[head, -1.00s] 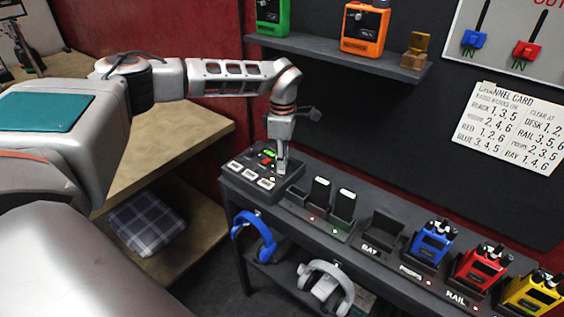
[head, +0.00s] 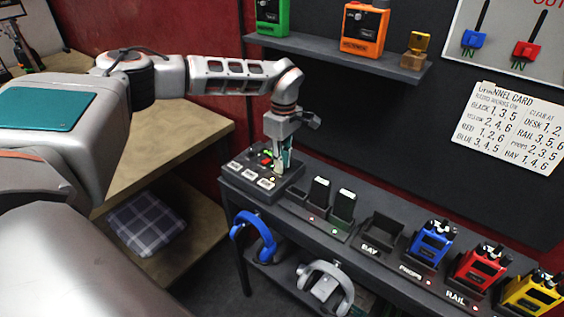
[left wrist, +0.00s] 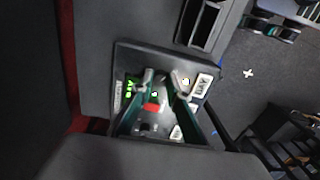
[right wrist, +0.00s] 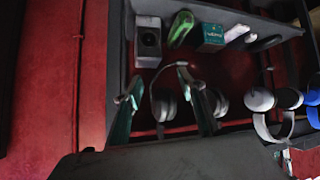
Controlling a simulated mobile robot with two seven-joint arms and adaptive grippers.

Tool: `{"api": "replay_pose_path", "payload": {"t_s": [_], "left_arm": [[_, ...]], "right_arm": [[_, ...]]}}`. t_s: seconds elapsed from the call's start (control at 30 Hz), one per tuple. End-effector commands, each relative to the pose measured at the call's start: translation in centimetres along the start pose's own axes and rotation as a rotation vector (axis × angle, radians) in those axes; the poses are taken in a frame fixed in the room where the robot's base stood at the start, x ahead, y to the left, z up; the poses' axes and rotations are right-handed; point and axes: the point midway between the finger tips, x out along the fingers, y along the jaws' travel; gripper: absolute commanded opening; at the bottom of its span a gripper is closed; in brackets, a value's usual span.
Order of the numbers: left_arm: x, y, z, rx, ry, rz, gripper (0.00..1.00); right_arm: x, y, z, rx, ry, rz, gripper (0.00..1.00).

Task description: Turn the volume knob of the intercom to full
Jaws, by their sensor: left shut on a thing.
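The intercom is a dark box (head: 243,186) with white buttons, a green display and a red button, at the left end of the narrow desk. It also shows in the left wrist view (left wrist: 122,62). My left gripper (head: 281,166) points down on the box's right part. Its fingertips (left wrist: 165,82) are close around something on the panel, which I take to be the volume knob; the fingers hide it, so its setting cannot be read. My right gripper (right wrist: 160,92) is open, with its fingers apart and nothing visible held, facing a shelf away from the intercom.
Right of the intercom are charging slots with dark radios (head: 319,192), an empty bay cradle (head: 383,232) and blue (head: 432,241), red and yellow radios. Blue headphones (head: 262,243) and grey headphones (head: 325,282) hang below the desk. A shelf (head: 340,55) holds green and orange devices above.

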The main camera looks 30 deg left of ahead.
Motion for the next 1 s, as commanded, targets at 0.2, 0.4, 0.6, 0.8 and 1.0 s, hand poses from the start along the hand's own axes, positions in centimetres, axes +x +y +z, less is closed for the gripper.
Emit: {"api": "replay_pose_path", "payload": {"t_s": [0.2,0.4,0.6,0.8,1.0], "left_arm": [[-0.09,0.08,-0.02,0.001,0.000,0.003,0.00],[-0.06,0.06,-0.02,0.000,0.000,0.002,0.33],[-0.03,0.03,-0.01,-0.001,0.000,0.001,0.33],[-0.01,0.02,-0.01,-0.009,0.000,0.001,0.33],[0.00,0.02,-0.03,-0.123,-0.005,0.001,0.33]], "right_arm": [[0.02,-0.07,-0.05,0.003,0.001,0.000,0.40],[0.02,-0.04,-0.04,0.002,0.001,0.000,0.40],[-0.03,0.21,0.16,-0.007,-0.002,0.000,0.40],[-0.04,0.23,0.22,-0.007,-0.003,0.000,0.40],[-0.02,0.18,0.13,-0.005,-0.002,0.000,0.40]]}}
